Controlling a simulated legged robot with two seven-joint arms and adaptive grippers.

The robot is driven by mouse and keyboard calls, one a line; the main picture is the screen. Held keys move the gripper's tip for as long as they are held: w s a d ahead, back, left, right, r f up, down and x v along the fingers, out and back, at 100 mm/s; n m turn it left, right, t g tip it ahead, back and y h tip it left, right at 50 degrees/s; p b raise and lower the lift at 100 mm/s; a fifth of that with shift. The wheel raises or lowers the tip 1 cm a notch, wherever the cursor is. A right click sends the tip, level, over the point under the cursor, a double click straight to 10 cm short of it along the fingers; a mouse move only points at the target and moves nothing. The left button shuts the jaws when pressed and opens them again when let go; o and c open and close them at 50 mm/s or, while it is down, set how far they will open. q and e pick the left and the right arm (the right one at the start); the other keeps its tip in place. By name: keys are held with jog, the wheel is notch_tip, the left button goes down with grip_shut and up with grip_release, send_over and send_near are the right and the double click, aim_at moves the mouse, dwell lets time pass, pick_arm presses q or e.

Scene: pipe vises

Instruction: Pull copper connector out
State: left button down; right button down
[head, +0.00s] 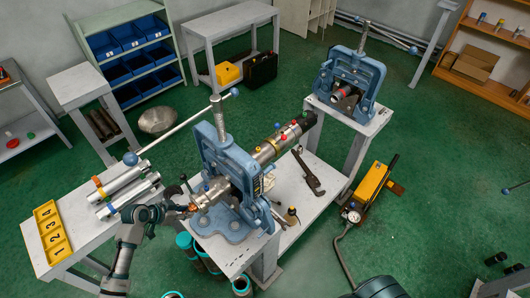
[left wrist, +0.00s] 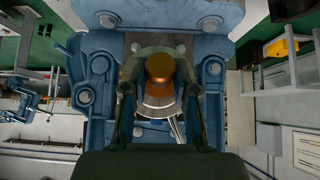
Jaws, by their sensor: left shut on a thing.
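The copper connector (left wrist: 160,69) shows as a round copper-coloured end in the middle of the left wrist view, in line with the steel pipe end in the blue vise. In the head view the connector (head: 193,207) is small and partly hidden by my gripper. My left gripper (head: 184,208) is at the left end of the pipe, shut on the connector; its dark fingers (left wrist: 160,88) lie on both sides of it. The steel pipe (head: 268,150) runs through the near blue vise (head: 228,165). My right gripper is not in view.
Steel tubes (head: 128,192) and a yellow numbered tray (head: 51,231) lie on the left table, close to my left arm. A second blue vise (head: 349,80) stands farther back. A wrench (head: 307,172) lies on the bench. A yellow pump (head: 371,188) stands on the green floor.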

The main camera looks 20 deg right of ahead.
pick_arm(q)
jog(key=shift+s+a, duration=0.2)
jog(key=shift+a, duration=0.25)
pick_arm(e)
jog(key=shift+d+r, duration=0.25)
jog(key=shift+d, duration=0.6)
pick_arm(q)
jog(key=shift+s+a+p, duration=0.3)
jog(key=shift+a+p, duration=0.05)
jog(key=shift+a, duration=0.4)
jog(key=shift+s+a+p, duration=0.3)
jog(key=shift+a, duration=0.4)
jog(key=shift+s+a+p, duration=0.3)
jog(key=shift+a+p, duration=0.05)
jog(key=shift+a, duration=0.4)
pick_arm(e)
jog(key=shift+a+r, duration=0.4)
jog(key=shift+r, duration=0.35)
pick_arm(q)
jog(key=shift+r, duration=0.1)
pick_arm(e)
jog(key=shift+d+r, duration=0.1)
